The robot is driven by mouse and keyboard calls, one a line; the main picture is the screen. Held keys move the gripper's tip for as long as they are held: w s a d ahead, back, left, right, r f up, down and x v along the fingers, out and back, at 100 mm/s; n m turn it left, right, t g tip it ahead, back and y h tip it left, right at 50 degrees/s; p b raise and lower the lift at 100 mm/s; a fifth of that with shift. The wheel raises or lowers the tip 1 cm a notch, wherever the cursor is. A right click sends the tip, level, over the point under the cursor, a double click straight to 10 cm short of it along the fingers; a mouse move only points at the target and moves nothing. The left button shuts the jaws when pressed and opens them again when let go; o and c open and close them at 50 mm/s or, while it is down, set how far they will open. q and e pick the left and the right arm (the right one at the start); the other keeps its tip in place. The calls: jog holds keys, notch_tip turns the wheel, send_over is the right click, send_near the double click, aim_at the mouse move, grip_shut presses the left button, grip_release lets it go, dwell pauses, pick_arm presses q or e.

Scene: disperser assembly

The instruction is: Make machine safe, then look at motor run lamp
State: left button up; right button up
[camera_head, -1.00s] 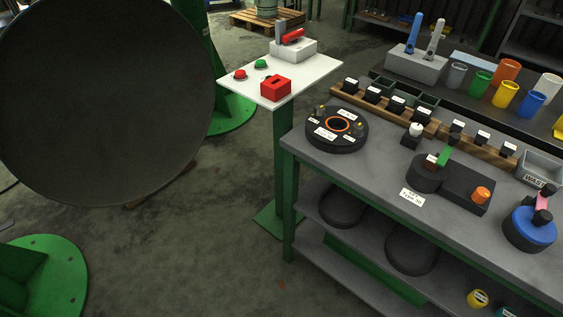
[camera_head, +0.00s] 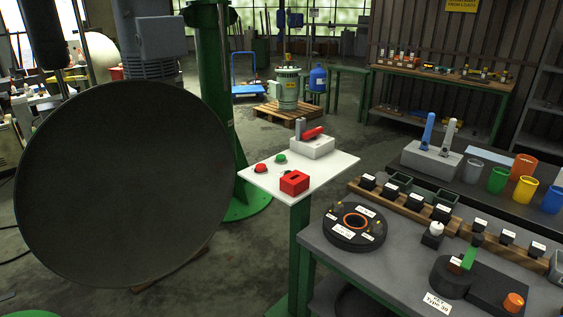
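A white-topped control stand (camera_head: 338,170) on a green post is near the middle. A grey finned motor-like housing (camera_head: 160,38) stands at the upper left behind a big dark disc (camera_head: 120,185). I cannot make out a motor run lamp or whether one is lit. Neither of my grippers is in view.
A green column (camera_head: 213,90) stands behind the disc. A pallet with a pale green motor (camera_head: 287,88) is farther back. Floor shows between stand and disc.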

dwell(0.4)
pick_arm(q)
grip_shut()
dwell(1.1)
